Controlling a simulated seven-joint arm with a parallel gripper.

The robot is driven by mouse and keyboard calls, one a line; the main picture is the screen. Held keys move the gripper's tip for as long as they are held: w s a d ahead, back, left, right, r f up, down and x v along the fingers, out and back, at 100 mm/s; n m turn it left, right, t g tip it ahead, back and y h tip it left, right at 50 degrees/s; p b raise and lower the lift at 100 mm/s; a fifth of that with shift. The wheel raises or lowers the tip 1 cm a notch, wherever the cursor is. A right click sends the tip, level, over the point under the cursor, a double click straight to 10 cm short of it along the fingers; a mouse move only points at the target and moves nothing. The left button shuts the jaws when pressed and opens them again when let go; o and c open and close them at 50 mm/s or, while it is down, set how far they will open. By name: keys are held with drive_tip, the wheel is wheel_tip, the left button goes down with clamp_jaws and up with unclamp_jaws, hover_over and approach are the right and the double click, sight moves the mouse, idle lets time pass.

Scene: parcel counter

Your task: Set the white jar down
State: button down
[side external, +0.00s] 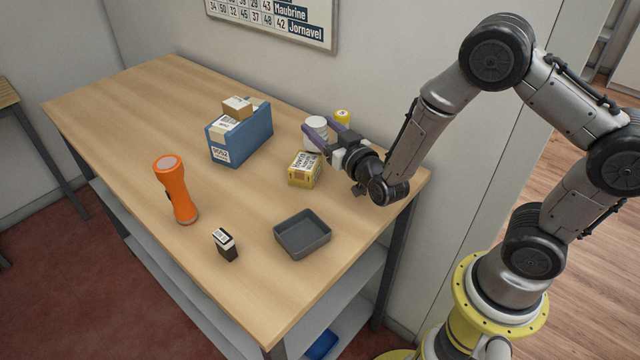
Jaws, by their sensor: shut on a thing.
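The white jar (317,126) is near the back of the counter, close to the wall. My gripper (320,128) reaches in from the right with its purple fingers around the jar and is shut on it. The jar looks upright. Its lower part is hidden behind a finger and the yellow box, so I cannot tell whether it touches the counter.
A yellow box (304,171) stands just in front of the jar, and a yellow-topped item (342,117) stands behind my gripper. A blue bin (243,140) with a small carton (237,106) is to the left. An orange flashlight (176,190), small dark box (225,246) and grey tray (302,238) are nearer the front.

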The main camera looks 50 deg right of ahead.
drive_tip(key=a, duration=0.3)
drive_tip(key=shift+s+a, duration=0.1)
drive_tip(key=shift+a, duration=0.05)
drive_tip(key=s+d+r+m+g+h, duration=0.3)
drive_tip(key=s+d, duration=0.6)
drive_tip(key=s, duration=0.3)
drive_tip(key=r+m+h, duration=0.1)
drive_tip(key=h, duration=0.1)
drive_tip(key=shift+s+d+h, duration=0.15)
drive_tip(key=shift+d+h, duration=0.25)
drive_tip(key=shift+r, duration=0.1)
drive_tip(key=shift+f, duration=4.8)
drive_tip(key=shift+f, duration=0.2)
drive_tip(key=shift+c, duration=0.8)
unclamp_jaws()
